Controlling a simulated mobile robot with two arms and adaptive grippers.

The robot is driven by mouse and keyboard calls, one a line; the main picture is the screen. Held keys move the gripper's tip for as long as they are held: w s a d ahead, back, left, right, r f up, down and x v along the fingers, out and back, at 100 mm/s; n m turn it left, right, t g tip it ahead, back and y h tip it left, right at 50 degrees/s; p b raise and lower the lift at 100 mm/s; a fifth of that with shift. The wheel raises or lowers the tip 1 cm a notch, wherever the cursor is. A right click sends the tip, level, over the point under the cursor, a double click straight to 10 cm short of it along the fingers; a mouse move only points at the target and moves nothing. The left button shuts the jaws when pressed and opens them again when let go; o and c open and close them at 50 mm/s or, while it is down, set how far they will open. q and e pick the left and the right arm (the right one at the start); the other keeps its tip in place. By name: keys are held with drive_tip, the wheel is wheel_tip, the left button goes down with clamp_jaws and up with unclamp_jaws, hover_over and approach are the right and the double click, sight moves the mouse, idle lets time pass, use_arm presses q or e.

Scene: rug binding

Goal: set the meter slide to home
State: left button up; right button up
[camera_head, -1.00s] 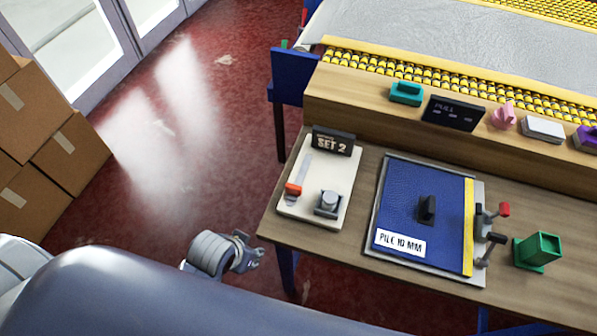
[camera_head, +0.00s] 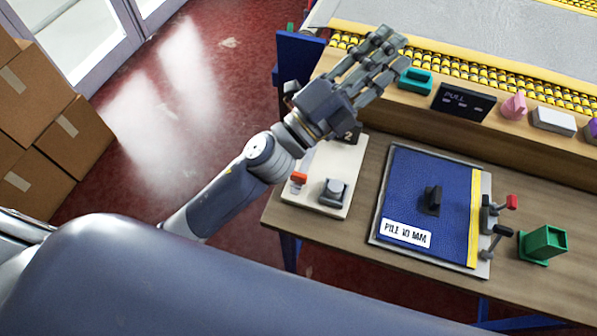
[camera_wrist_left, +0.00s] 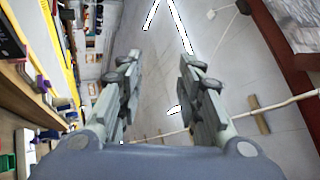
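The meter panel (camera_head: 316,199) is a cream plate on the left end of the wooden table. Its slide has an orange-red knob (camera_head: 299,178) near the plate's left front side, beside a grey round button (camera_head: 335,190). My left gripper (camera_head: 388,58) is raised above the panel's back edge, fingers pointing up and to the right. It hides most of the slide's track and the SET sign (camera_head: 350,136). In the left wrist view the left gripper's two fingers (camera_wrist_left: 160,85) stand apart with nothing between them. My right gripper is not in view.
A blue sample board (camera_head: 410,185) labelled PILE 10 MM lies right of the panel, with two levers (camera_head: 505,203) at its right edge. A raised wooden shelf with a PULL sign (camera_head: 464,102) runs behind. Cardboard boxes (camera_head: 40,125) stand at left.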

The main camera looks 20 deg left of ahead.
use_arm(q)
drive_tip(key=s+d+m+g+h, duration=0.6)
drive_tip(key=s+d+m+g, duration=0.35)
drive_tip(key=m+g, duration=0.6)
drive_tip(key=m+g+y, duration=0.3)
drive_tip(key=m+y, duration=1.1)
drive_tip(key=y, duration=0.7)
hover_over(299, 174)
wheel_tip(299, 174, down, 24)
wheel_tip(299, 174, down, 10)
drive_tip(key=p, duration=0.2)
drive_tip(key=shift+f+p, duration=0.25)
drive_tip(key=shift+p, duration=0.15)
clamp_jaws()
